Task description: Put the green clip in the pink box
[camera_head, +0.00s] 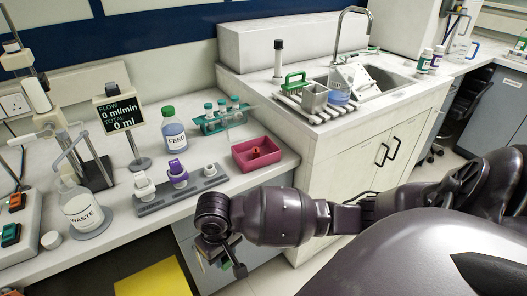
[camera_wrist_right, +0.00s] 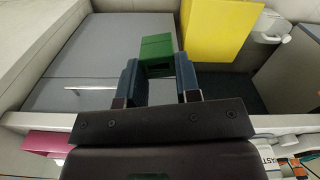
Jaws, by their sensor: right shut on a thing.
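My right gripper (camera_head: 222,262) hangs in front of the bench edge, below the bench top. In the right wrist view its two fingers (camera_wrist_right: 158,72) are shut on the green clip (camera_wrist_right: 157,50), a small green block that sticks out beyond the fingertips. In the head view the clip is mostly hidden by the gripper. The pink box (camera_head: 257,166) is an open tray on the bench top, behind and above the gripper, with a small red-orange clip (camera_head: 255,152) inside. Its edge also shows in the right wrist view (camera_wrist_right: 45,142). My left gripper is not in view.
A grey holder (camera_head: 150,209) with white and purple-topped pieces stands left of the box. The FEED bottle (camera_head: 173,138) and a rack of teal-capped vials (camera_head: 212,124) stand behind. The WASTE bottle (camera_head: 82,208) is further left. A yellow panel (camera_head: 153,279) is below the bench.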

